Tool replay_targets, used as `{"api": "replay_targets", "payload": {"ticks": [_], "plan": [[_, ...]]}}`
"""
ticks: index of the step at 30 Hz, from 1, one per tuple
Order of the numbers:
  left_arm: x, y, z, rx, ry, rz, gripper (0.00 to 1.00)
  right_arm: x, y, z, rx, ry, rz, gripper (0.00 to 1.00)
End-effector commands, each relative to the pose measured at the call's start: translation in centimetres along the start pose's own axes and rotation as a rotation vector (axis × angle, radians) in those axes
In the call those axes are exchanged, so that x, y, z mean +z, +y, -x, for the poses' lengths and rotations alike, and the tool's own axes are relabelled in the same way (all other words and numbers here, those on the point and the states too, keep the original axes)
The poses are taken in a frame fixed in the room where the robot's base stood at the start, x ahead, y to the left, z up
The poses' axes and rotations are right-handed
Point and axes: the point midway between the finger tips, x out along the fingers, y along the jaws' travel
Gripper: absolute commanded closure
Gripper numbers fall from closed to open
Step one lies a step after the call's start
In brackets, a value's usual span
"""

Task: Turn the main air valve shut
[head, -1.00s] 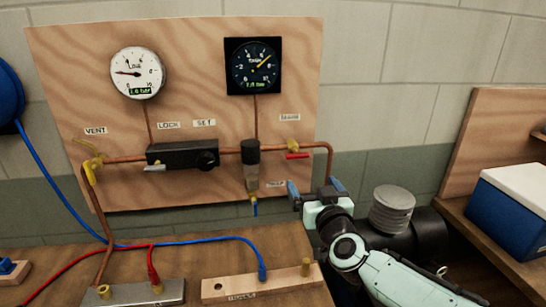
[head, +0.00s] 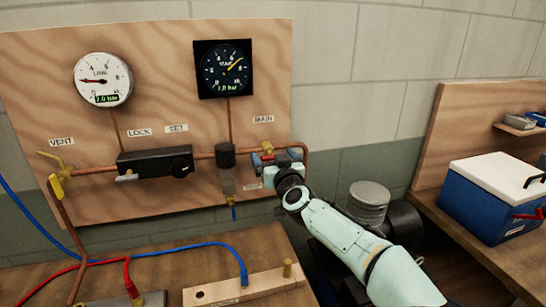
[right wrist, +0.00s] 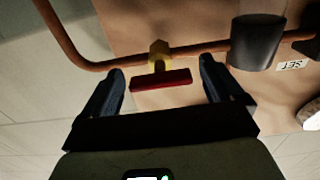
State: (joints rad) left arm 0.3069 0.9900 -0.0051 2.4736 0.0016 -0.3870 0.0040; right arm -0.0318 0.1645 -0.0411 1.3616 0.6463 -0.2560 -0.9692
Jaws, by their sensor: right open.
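The main air valve is a brass body on the copper pipe under the label "MAIN", with a red bar handle. In the head view the red handle (head: 268,148) is partly covered by my right gripper (head: 275,158). In the right wrist view the red handle (right wrist: 160,80) lies roughly along the pipe, in front of the brass valve body (right wrist: 158,53). My right gripper (right wrist: 160,82) is open, its blue fingers on either side of the handle with gaps at both ends. My left gripper is not in view.
The plywood board carries a white gauge (head: 103,79), a black gauge (head: 223,68), a black regulator (head: 155,162) and a filter (head: 226,157). A yellow vent valve (head: 55,160) is at left. Blue and red hoses cross the bench. A blue-white cooler (head: 500,195) stands at right.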

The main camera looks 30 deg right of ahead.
Motion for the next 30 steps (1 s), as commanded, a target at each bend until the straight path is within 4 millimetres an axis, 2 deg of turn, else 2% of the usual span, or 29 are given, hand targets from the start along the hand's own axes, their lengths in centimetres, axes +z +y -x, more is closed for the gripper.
{"api": "replay_targets", "payload": {"ticks": [11, 16, 25, 30], "plan": [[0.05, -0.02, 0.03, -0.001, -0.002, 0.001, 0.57, 0.05, 0.01, -0.51, 0.0, 0.0, 0.001, 0.06], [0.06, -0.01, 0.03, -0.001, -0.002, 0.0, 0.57, 0.03, 0.01, -0.5, 0.0, 0.0, 0.001, 0.62], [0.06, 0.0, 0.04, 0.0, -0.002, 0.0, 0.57, 0.02, 0.0, -0.48, 0.0, 0.0, -0.02, 0.62], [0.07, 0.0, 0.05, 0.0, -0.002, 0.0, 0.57, 0.0, 0.0, -0.48, -0.001, 0.0, -0.087, 0.62]]}}
